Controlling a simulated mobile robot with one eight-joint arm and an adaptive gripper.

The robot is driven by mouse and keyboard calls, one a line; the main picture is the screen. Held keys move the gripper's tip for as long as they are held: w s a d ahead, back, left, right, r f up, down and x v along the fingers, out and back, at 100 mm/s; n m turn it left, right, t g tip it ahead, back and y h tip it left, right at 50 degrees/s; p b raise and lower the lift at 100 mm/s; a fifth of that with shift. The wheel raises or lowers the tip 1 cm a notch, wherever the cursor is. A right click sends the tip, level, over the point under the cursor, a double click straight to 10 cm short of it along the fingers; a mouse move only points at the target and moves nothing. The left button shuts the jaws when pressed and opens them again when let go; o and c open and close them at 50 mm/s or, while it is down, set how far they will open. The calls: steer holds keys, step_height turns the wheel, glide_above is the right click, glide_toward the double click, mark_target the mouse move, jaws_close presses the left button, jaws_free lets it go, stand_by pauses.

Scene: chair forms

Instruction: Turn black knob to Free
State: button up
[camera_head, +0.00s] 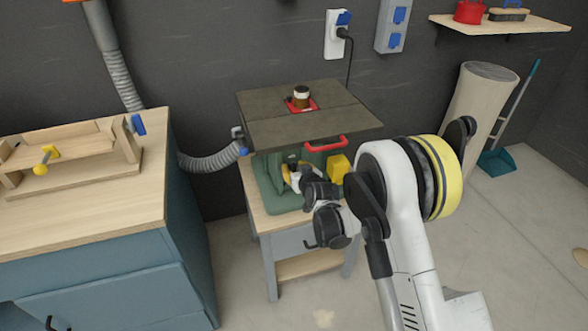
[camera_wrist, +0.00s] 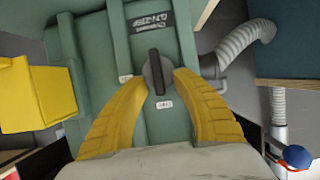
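The black knob (camera_wrist: 155,72) is a dark bar on a grey round base, on the green machine housing (camera_wrist: 100,50) in the wrist view. The bar stands nearly upright in that picture. A small white label below it and another at its left are too small to read. My gripper (camera_wrist: 160,80) has two yellow fingers, open, with one tip on each side of the knob. I cannot tell whether the tips touch its base. In the head view my gripper (camera_head: 297,176) is at the green housing (camera_head: 268,185) under the table top, and the knob is hidden there.
The dark machine table top (camera_head: 290,125) with a red handle (camera_head: 325,144) overhangs my gripper. A yellow box (camera_head: 338,168) is close by at the right. A grey hose (camera_head: 210,162) joins at the left. A wooden workbench (camera_head: 60,220) stands at the left.

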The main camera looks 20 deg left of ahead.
jaws_close()
steer(key=shift+w+d+f+m+g+y, duration=0.15)
steer(key=shift+d+f+m+g+y, duration=0.15)
steer(key=shift+m+y, duration=1.45)
steer(key=shift+w+d+f+m+g+y, duration=0.25)
steer(key=shift+m+y, duration=0.45)
steer(key=shift+m, duration=2)
steer(key=shift+d+f+m+g+y, duration=0.15)
steer(key=shift+f+m+y, duration=0.2)
steer(key=shift+m+y, duration=1.4)
steer(key=shift+m+h, duration=0.5)
steer(key=shift+m, duration=0.1)
